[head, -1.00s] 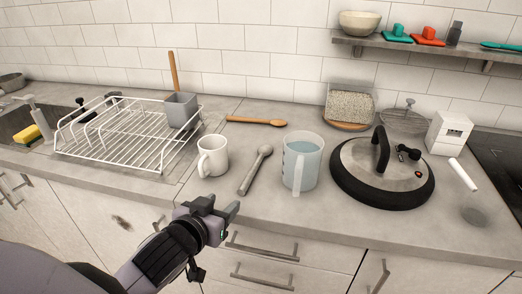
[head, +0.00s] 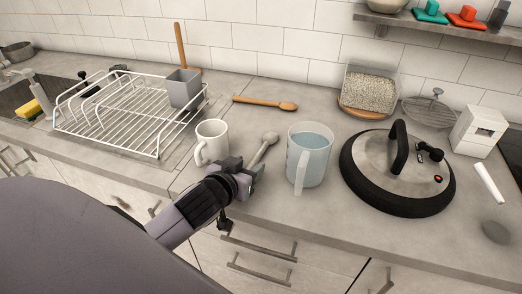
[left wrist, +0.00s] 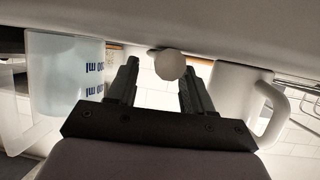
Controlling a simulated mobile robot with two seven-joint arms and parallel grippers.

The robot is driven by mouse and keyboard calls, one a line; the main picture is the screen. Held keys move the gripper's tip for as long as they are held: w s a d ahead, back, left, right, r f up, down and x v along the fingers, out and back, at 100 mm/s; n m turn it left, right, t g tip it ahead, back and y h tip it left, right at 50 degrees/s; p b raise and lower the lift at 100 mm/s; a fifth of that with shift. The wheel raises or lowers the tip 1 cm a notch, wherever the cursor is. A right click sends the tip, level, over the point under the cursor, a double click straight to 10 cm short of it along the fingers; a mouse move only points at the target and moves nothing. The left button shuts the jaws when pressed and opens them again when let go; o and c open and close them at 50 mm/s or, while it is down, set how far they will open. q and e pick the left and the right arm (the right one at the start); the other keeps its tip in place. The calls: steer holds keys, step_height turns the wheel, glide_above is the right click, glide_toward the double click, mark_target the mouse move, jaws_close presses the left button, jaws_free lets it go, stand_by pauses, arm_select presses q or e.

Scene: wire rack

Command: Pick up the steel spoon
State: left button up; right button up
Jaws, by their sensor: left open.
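The steel spoon (head: 266,146) lies on the counter between the white mug and the measuring jug, its bowl toward the back. My left gripper (head: 247,170) is at the spoon's near end, low over the counter's front, and covers part of the handle in the head view. In the left wrist view, which is upside down, the open left gripper (left wrist: 158,82) has a rounded pale part of the spoon (left wrist: 169,65) between and beyond its fingers. I cannot tell that any finger touches it. My right gripper is not in view.
The white mug (head: 212,141) stands close left of the gripper, the measuring jug (head: 309,160) to the right. A wooden spoon (head: 264,103) lies behind. A wire rack (head: 120,128) stands left, a black-rimmed lid (head: 385,185) right. The counter between the wooden and steel spoons is clear.

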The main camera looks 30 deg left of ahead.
mark_target(258, 156)
arm_select(q)
steer(key=shift+x, duration=1.2)
steer(key=shift+r, duration=0.1)
steer(key=shift+c, duration=0.3)
jaws_close()
